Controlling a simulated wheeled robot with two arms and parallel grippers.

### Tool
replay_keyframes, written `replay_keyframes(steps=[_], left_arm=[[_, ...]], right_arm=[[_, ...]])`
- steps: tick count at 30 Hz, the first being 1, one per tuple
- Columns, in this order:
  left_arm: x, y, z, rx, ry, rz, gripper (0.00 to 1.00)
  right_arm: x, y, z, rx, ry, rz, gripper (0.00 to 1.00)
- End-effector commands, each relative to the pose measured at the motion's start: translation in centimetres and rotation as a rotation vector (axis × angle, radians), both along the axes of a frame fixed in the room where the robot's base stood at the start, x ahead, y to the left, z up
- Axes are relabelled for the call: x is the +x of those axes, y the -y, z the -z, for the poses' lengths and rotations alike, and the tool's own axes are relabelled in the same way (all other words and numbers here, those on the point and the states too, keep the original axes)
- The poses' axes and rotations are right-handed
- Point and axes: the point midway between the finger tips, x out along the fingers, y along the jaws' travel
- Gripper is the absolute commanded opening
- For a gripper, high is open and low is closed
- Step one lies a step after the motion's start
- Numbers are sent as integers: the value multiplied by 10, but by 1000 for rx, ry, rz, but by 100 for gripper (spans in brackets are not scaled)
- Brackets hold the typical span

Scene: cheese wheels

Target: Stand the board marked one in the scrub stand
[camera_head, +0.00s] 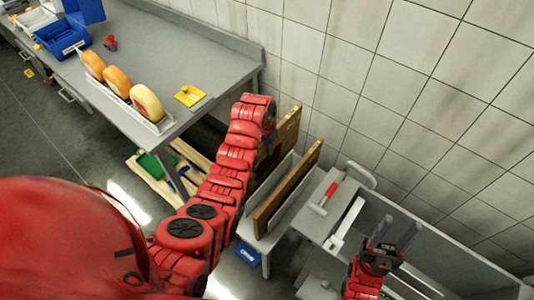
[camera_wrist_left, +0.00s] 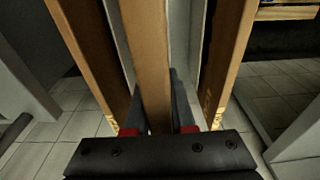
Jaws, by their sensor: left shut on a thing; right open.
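A brown wooden board (camera_wrist_left: 146,50) is between the fingers of my left gripper (camera_wrist_left: 155,88), which is shut on it. Pale grey panels stand close on both sides of it. More brown wood shows at left (camera_wrist_left: 88,45) and right (camera_wrist_left: 228,45) in the left wrist view. In the head view two upright brown boards (camera_head: 290,185) show at a grey stand (camera_head: 262,242); my left arm covers part of the rear one (camera_head: 289,132) and hides the left gripper. I cannot read any marking on the held board. My right gripper (camera_head: 393,236) is open and empty, at the lower right.
A grey bench (camera_head: 470,245) with a red-handled brush (camera_head: 325,195) stands right of the stand. A grey table (camera_head: 185,62) at the left holds cheese wheels (camera_head: 117,80) in a white rack and a yellow item (camera_head: 189,95). A tiled wall (camera_head: 330,60) closes the back.

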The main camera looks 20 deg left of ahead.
Motion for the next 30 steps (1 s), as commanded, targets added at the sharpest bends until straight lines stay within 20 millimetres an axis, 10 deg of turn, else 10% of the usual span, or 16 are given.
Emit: replay_keyframes(steps=[12, 30], left_arm=[[0, 0, -61, 0, 2, 1, 0], [-1, 0, -87, -1, -1, 0, 0]], right_arm=[[0, 0, -12, 0, 0, 0, 50], [0, 0, -12, 0, 0, 0, 50]])
